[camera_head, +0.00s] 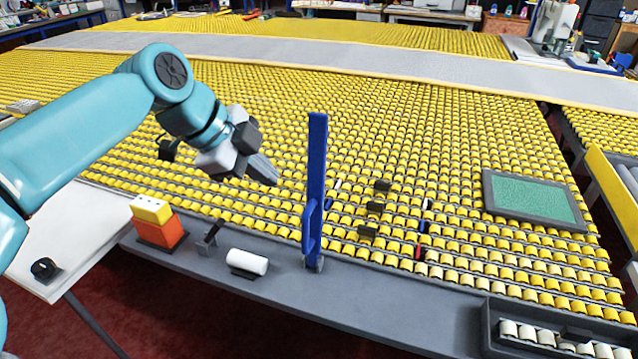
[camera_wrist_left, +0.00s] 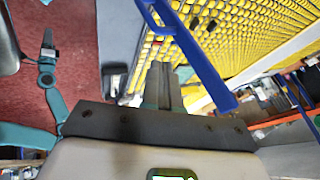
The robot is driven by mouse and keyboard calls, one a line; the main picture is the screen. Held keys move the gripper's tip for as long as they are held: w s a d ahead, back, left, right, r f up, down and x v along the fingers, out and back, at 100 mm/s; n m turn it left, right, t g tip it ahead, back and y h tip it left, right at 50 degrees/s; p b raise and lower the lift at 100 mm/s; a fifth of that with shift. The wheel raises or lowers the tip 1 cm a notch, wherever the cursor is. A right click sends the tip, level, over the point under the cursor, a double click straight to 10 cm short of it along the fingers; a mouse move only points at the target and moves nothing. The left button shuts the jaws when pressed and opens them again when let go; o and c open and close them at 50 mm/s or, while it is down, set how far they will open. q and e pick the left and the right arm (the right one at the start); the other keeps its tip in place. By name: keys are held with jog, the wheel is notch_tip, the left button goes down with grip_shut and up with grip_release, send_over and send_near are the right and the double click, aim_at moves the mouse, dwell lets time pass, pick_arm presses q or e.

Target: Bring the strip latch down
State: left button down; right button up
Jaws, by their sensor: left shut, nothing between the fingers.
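The strip latch (camera_head: 316,160) is a tall blue bar standing nearly upright on the grey front edge of the roller table, with a blue loop handle low on its left side. In the left wrist view the blue bar (camera_wrist_left: 200,66) runs slantwise across the upper middle, with part of its loop at the top. My left gripper (camera_head: 270,175) is left of the bar, its fingers shut and empty, pointing toward it with a visible gap. In the left wrist view its fingers (camera_wrist_left: 165,87) show left of the bar. My right gripper is not in view.
On the front edge, left of the latch, are a white roll (camera_head: 248,262) in a dark holder and an orange block (camera_head: 163,232) with a yellow top. Small dark blocks (camera_head: 376,207) stand right of the latch. A green framed panel (camera_head: 533,199) lies farther right.

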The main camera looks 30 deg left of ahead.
pick_arm(q)
send_near(316, 200)
jog(key=f, duration=0.1)
jog(key=s+d+f, duration=0.1)
jog(key=d+f, duration=0.1)
jog(key=shift+s+f+b, duration=0.15)
jog(key=shift+s+b, duration=0.15)
jog(key=shift+b, duration=0.05)
jog(key=shift+w+a+f+p, duration=0.1)
jog(key=shift+w+f+p, duration=0.1)
jog(key=shift+w, duration=0.5)
jog(key=shift+w+a+f+p, duration=0.1)
jog(key=shift+w+a+p, duration=0.05)
jog(key=shift+w, duration=0.55)
jog(key=shift+w+a+f+p, duration=0.1)
jog(key=shift+w+p, duration=0.1)
jog(key=shift+w, duration=0.5)
